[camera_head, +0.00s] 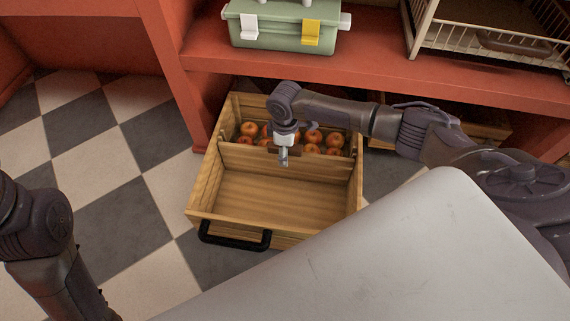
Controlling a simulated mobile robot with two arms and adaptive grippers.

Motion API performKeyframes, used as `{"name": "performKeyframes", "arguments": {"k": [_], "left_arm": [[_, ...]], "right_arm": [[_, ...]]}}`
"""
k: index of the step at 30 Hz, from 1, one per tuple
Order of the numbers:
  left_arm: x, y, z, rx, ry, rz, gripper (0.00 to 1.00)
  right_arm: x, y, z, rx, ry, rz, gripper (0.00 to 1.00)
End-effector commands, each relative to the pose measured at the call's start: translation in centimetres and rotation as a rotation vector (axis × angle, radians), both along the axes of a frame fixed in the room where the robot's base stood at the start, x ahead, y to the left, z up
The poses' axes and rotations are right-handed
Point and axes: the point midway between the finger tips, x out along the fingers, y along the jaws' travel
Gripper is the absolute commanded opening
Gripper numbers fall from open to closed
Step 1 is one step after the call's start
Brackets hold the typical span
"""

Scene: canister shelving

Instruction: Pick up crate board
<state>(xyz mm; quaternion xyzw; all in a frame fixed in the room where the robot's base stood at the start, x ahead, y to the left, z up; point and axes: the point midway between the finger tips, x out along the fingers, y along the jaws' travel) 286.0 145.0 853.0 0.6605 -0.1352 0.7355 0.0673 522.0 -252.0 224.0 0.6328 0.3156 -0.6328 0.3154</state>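A wooden crate (204,190) sits on the checkered floor, with a black handle on its front. A crate board (240,157) stands across it as a divider. Several orange-red fruits (314,137) lie behind the board; the front compartment is empty. My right gripper (284,157) points down at the middle of the board and hides part of it. A dark brown piece shows beside its fingers. The fingers are too small to tell if they are open or shut on the board. My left arm shows at the lower left, its gripper out of view.
A red shelf (375,75) stands behind the crate, holding a green toolbox (284,27) and a wire-sided cage or rack (480,46). Another wooden crate (487,127) sits beneath the shelf at right. The floor left of the crate is clear.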

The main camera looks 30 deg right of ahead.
Motion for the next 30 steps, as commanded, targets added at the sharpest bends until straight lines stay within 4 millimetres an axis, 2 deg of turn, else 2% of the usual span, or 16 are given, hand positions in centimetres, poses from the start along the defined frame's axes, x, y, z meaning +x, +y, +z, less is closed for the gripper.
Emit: {"name": "performKeyframes", "arguments": {"k": [2,9,12,26,30], "left_arm": [[0.00,0.00,0.02,0.000,0.000,0.000,0.40],[0.01,0.00,0.01,0.000,0.000,0.000,0.40],[0.02,-0.02,0.00,0.000,0.000,0.000,0.40],[0.01,-0.02,0.03,0.000,0.000,-0.001,0.40],[-0.06,0.02,0.38,-0.002,-0.003,-0.002,0.40]], "right_arm": [[0.01,0.01,0.04,0.000,0.000,0.000,0.53],[-0.01,-0.01,0.04,0.000,0.000,0.000,0.13],[-0.01,-0.01,0.04,-0.001,0.001,0.000,0.00],[0.04,-0.02,0.12,-0.001,-0.001,0.000,0.00],[0.04,-0.02,0.67,-0.001,-0.001,0.000,0.00]]}}
